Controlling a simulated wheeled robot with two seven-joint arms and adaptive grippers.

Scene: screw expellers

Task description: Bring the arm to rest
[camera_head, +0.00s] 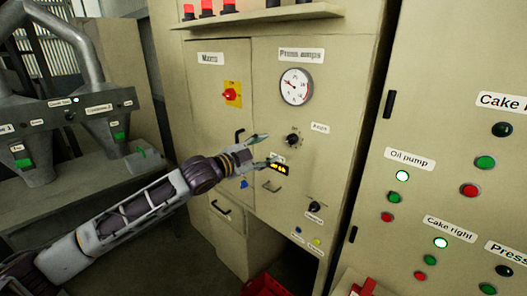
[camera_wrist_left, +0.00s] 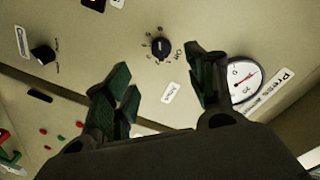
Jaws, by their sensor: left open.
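My left gripper (camera_head: 266,151) reaches in from the left in front of the beige press amps cabinet (camera_head: 262,75). It is open and nothing shows between its fingers. In the left wrist view the open fingers (camera_wrist_left: 160,78) point toward a black rotary knob (camera_wrist_left: 160,47), which lies beyond the fingertips. The same knob (camera_head: 293,139) shows in the head view just right of the fingertips. I cannot tell the exact gap to the panel. My right gripper is in neither view.
A round gauge (camera_head: 296,86) sits above the knob, and a red and yellow mains switch (camera_head: 231,93) is at left. A button cabinet (camera_head: 445,150) stands at right. A grey machine (camera_head: 60,130) is at left. A red crate (camera_head: 265,286) is on the floor.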

